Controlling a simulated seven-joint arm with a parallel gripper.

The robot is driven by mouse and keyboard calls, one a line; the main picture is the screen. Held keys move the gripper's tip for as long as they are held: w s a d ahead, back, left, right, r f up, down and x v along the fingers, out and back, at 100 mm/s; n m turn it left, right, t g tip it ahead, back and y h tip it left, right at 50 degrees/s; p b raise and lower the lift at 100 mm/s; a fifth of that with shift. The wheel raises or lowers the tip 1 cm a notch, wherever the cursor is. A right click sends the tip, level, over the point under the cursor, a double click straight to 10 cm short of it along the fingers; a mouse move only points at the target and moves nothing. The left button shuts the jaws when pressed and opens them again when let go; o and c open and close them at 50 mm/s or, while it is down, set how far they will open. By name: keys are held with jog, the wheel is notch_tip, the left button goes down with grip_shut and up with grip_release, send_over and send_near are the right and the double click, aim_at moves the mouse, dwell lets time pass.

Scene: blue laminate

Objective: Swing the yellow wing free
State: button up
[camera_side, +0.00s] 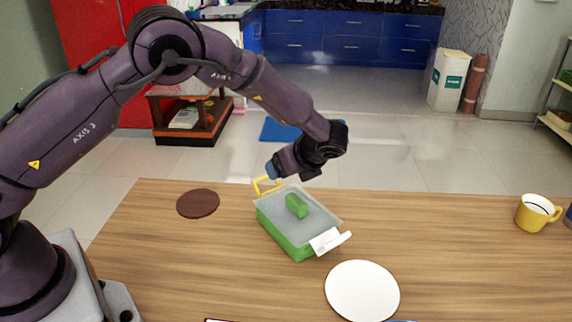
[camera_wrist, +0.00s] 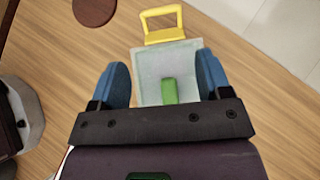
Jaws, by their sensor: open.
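A green box (camera_side: 288,236) with a pale translucent lid (camera_side: 309,223) stands on the table. The yellow wing (camera_side: 265,186), a looped frame, sticks outward from the lid's far left end. In the wrist view the yellow wing (camera_wrist: 162,24) lies beyond the lid's top edge, ahead of my fingers. A white wing (camera_side: 330,241) juts out from the lid's near end. My gripper (camera_side: 273,171) is above the far end of the box, close to the yellow wing. In the wrist view my gripper (camera_wrist: 162,62) is open, its blue fingers apart over the lid, with nothing held.
A green block-like piece (camera_side: 297,206) shows at the lid; whether it is on or under it is unclear. A dark round coaster (camera_side: 198,203) lies left, a white plate (camera_side: 362,290) in front, a yellow mug (camera_side: 536,212) far right.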

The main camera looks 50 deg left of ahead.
jog(key=a+n, duration=0.1)
jog(key=a, duration=0.2)
jog(key=a+n+g, duration=0.1)
jog(key=a, duration=0.2)
jog(key=a+n+g+h, duration=0.1)
jog(key=a, duration=0.2)
jog(key=shift+s+r, duration=0.15)
jog(key=shift+s, duration=0.1)
jog(key=c, duration=0.5)
jog(key=n+t+h, duration=0.1)
jog(key=n+h, duration=0.9)
jog(key=n, duration=0.5)
send_near(262, 177)
jog(key=f, duration=0.5)
jog(key=d+f, duration=0.1)
jog(key=f, duration=0.2)
jog(key=shift+f, duration=0.2)
jog(key=shift+a, duration=0.1)
grip_shut()
